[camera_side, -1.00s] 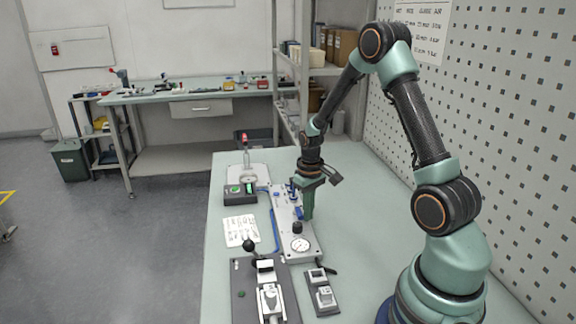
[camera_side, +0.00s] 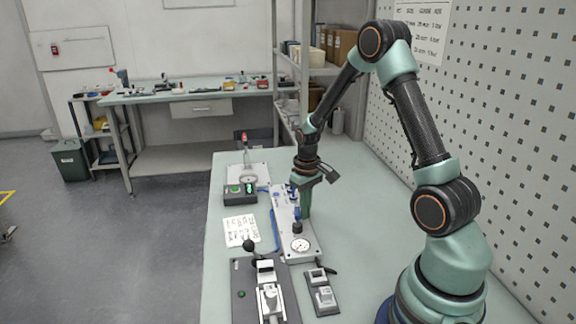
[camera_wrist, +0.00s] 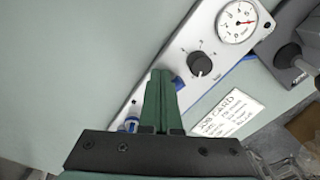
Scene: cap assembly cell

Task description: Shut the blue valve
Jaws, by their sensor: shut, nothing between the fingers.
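The blue valve's handle (camera_side: 297,213) is on the narrow light panel (camera_side: 283,214), just left of my gripper (camera_side: 305,214) in the side view. My gripper points down at the panel, with its fingers together and empty. In the wrist view the green fingers (camera_wrist: 160,75) lie over the panel. A blue part (camera_wrist: 178,83) shows right beside the fingertips, partly hidden by them. I cannot tell whether they touch. Another blue part (camera_wrist: 131,123) shows left of the fingers. The handle's exact angle is too small to tell.
A black knob (camera_wrist: 200,64) and round gauge (camera_wrist: 237,22) share the panel. A blue hose (camera_side: 274,230) runs along its left side. The bench right of the panel is clear.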

